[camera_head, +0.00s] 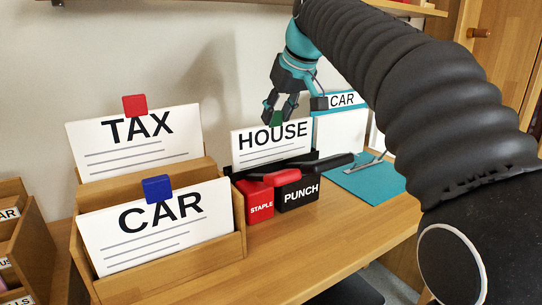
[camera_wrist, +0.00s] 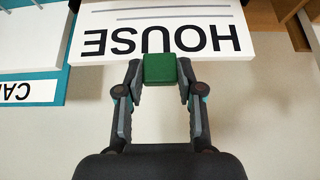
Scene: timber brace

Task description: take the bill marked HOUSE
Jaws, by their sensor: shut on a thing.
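The bill marked HOUSE (camera_head: 270,141) is a white card with black letters, standing behind the stapler and punch in the head view. It shows upside down in the wrist view (camera_wrist: 160,32). A green block (camera_wrist: 160,68) sits at its lettered edge. My gripper (camera_wrist: 160,75) has its fingertips closed on the two sides of this green block. In the head view my gripper (camera_head: 290,108) is at the bill's top edge, with the green block (camera_head: 277,118) partly hidden between its fingers. The bill's lower edge is hidden behind the tools.
A wooden holder (camera_head: 225,248) at left carries the TAX bill (camera_head: 135,148) with a red block and the CAR bill (camera_head: 155,228) with a blue block. A red STAPLE block (camera_head: 260,200) and black PUNCH block (camera_head: 298,194) stand in front.

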